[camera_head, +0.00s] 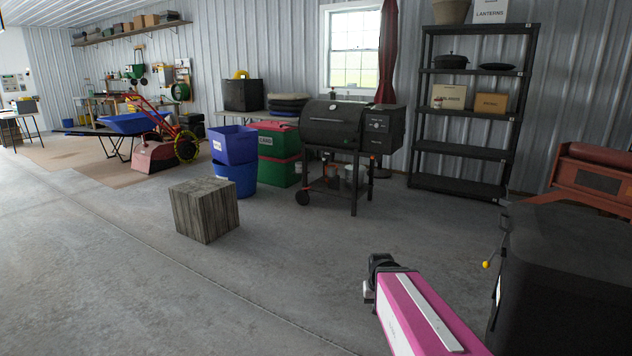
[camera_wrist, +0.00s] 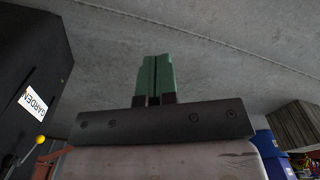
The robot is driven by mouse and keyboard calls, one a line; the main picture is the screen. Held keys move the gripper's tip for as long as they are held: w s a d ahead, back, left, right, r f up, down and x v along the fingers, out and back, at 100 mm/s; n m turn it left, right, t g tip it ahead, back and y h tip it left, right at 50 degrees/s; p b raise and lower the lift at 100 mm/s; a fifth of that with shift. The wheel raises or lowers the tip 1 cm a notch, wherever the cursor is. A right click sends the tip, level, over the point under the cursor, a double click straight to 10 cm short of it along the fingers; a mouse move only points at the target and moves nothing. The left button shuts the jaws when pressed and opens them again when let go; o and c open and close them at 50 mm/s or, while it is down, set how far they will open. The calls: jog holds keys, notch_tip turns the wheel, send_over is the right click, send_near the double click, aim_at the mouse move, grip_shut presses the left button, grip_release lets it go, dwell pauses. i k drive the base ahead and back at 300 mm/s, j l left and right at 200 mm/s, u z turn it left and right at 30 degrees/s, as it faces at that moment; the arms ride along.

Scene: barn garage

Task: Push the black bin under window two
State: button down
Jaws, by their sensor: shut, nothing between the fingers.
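A large black bin (camera_head: 565,265) stands at the right edge in the head view, close to me and partly cut off. In the wrist view the bin (camera_wrist: 35,60) fills the left side and shows a white GARDEN label (camera_wrist: 33,104). My gripper (camera_wrist: 155,62) has its green fingers together with nothing between them, over bare floor and beside the bin, apart from it. In the head view my wrist is left of the bin; the fingers are hard to make out. One window (camera_head: 352,48) is in the back wall; I see no number on it.
A wooden block (camera_head: 206,210) stands on the floor at centre left. Blue bins (camera_head: 234,147), green bins (camera_head: 278,155) and a black grill (camera_head: 345,130) stand before the wall. A black shelf (camera_head: 462,155) stands right of the window.

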aim_at(532, 313)
jog(key=z, duration=1.75)
jog(key=i+j+z, duration=0.15)
jog(key=j+z, duration=0.15)
jog(key=j, duration=1.35)
jog(key=j+z, duration=0.25)
jog(key=j, duration=1.35)
